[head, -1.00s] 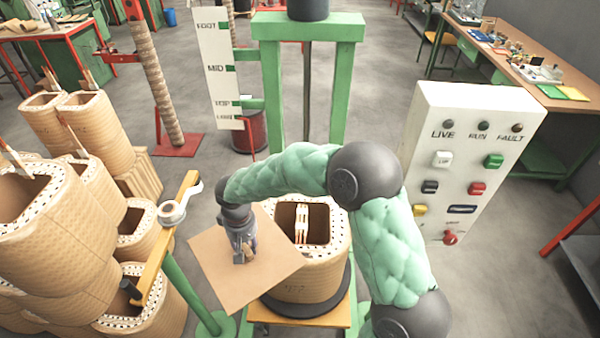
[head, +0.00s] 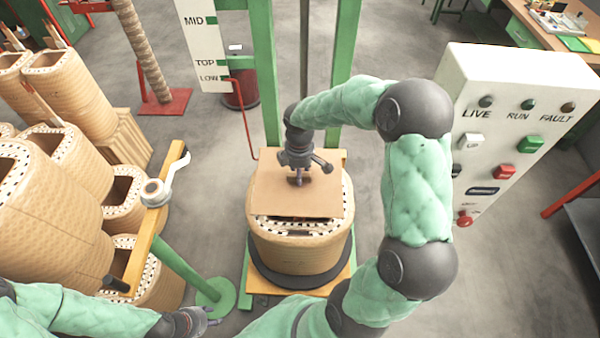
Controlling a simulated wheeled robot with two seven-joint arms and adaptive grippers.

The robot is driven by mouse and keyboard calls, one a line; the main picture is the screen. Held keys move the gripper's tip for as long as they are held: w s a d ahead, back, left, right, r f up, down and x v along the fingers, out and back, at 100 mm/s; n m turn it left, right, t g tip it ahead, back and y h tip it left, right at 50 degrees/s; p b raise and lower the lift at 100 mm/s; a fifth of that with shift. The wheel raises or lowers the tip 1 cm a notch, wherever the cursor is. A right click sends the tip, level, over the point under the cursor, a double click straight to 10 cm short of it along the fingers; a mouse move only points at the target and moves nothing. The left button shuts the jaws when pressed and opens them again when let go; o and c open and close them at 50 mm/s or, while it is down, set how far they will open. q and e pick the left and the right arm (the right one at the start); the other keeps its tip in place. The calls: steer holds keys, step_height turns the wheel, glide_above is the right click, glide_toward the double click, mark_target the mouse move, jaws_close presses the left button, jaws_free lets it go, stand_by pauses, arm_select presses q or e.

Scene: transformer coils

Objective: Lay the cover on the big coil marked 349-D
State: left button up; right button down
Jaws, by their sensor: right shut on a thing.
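The cover (head: 275,198), a flat square brown sheet, is over the big coil (head: 300,248) on the stand in the middle. It hides most of the coil's opening; the front of the dotted rim shows below its front edge. I cannot tell whether cover and rim touch. No 349-D mark is readable. My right gripper (head: 298,180) points down at the middle of the cover and is shut on it. My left gripper (head: 207,316) is low at the left, away from the coil; its fingers are too small to judge.
Several other coils (head: 45,195) are stacked at the left. A yellow bar with a tape roll (head: 156,192) stands between them and the stand. A control panel (head: 505,130) is at the right. Green posts (head: 264,70) and a height scale (head: 203,45) rise behind the coil.

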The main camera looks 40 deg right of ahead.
mark_target(300, 187)
steer(key=shift+d+f+b, duration=0.1)
steer(key=shift+f+b, duration=3.35)
steer(key=shift+f, duration=0.6)
steer(key=shift+f, duration=0.4)
steer(key=c, duration=0.8)
jaws_free()
steer(key=shift+c, duration=0.2)
steer(key=shift+s, duration=0.1)
step_height(300, 187, up, 12)
